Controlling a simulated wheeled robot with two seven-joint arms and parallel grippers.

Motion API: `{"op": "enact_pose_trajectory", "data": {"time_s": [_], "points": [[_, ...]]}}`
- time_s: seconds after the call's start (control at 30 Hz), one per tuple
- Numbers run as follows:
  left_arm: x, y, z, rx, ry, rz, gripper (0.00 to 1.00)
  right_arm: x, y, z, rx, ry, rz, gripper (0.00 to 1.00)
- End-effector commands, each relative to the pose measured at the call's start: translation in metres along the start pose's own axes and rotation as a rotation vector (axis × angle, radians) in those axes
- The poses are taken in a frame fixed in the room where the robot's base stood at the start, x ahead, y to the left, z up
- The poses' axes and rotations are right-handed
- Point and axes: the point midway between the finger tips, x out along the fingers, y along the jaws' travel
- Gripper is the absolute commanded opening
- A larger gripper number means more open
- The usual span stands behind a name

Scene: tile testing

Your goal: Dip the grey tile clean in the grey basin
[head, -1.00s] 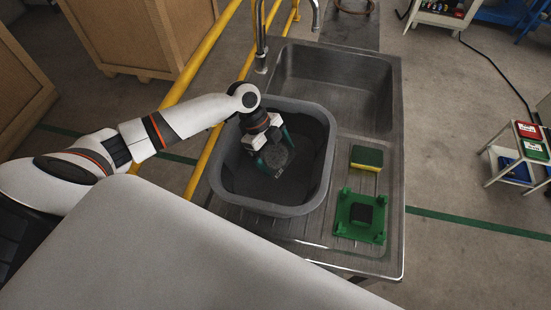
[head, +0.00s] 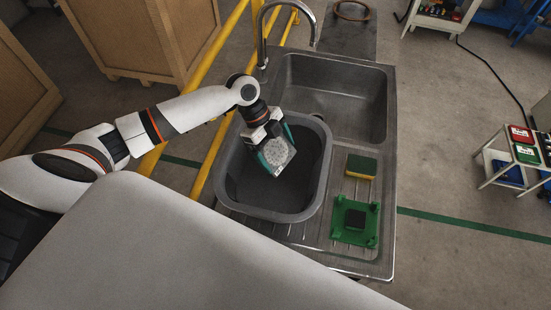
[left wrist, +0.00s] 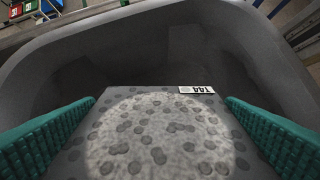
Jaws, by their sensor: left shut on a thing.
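The grey tile (head: 277,155) is a speckled grey slab with darker round spots and a small white label at one edge. It also shows in the left wrist view (left wrist: 160,130), with the label up. My left gripper (head: 276,150) is shut on the tile, a teal finger on each side. It holds the tile tilted over the grey basin (head: 240,208), near the rim. The basin is a deep grey tub on the drainboard; its dark inside shows in the left wrist view, with its wall (left wrist: 120,35) behind the tile. My right gripper is out of view.
A steel sink (head: 335,95) with a tap (head: 264,40) lies behind the basin. Yellow rails run on the left.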

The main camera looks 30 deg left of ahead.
Motion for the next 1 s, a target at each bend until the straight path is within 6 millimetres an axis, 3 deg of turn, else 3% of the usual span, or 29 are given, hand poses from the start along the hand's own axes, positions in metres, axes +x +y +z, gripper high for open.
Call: {"op": "enact_pose_trajectory", "data": {"time_s": [0.6,1.0], "points": [[-0.041,0.000,0.023,0.001,0.000,0.002,0.52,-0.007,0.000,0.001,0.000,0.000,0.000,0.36],[-0.043,0.000,0.024,0.001,0.000,0.001,0.52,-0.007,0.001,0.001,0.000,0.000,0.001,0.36]]}}
